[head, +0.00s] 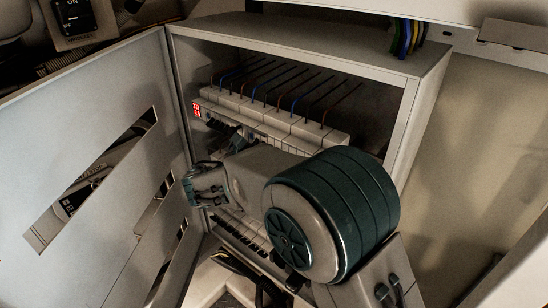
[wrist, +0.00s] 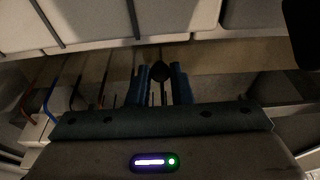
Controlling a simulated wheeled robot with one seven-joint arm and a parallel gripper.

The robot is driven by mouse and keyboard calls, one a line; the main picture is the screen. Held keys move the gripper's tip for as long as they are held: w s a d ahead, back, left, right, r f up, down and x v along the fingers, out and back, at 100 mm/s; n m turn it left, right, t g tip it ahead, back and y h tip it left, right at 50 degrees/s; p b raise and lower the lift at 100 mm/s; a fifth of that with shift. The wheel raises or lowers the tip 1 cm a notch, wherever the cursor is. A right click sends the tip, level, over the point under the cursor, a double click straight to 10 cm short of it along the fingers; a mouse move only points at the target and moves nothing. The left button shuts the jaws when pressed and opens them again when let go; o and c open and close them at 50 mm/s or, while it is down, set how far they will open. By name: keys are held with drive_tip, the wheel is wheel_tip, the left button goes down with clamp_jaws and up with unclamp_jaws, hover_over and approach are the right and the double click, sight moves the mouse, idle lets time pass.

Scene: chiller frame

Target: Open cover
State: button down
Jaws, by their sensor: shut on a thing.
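The cover (head: 90,150) is a large pale panel with slanted slots. It stands swung out at the left of the open cabinet (head: 405,125) in the head view. My gripper (wrist: 160,85) shows two blue fingers in the wrist view, shut on a small dark rounded piece (wrist: 160,68) between their tips. What that piece belongs to is unclear. In the head view my wrist reaches into the cabinet in front of the breakers, and my own arm hides most of the fingers and their contact.
A row of pale breakers (head: 270,117) with red, blue and dark wires crosses the cabinet. A lit red display (head: 197,109) sits at its left end. A lower row (head: 240,232) is partly hidden by my arm. Coloured cables (head: 408,38) enter the cabinet top.

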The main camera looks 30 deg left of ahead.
drive_tip(key=c, duration=1.3)
unclamp_jaws()
drive_tip(key=b+v, duration=0.2)
drive_tip(key=v, duration=1.2)
drive_tip(key=shift+b, duration=0.3)
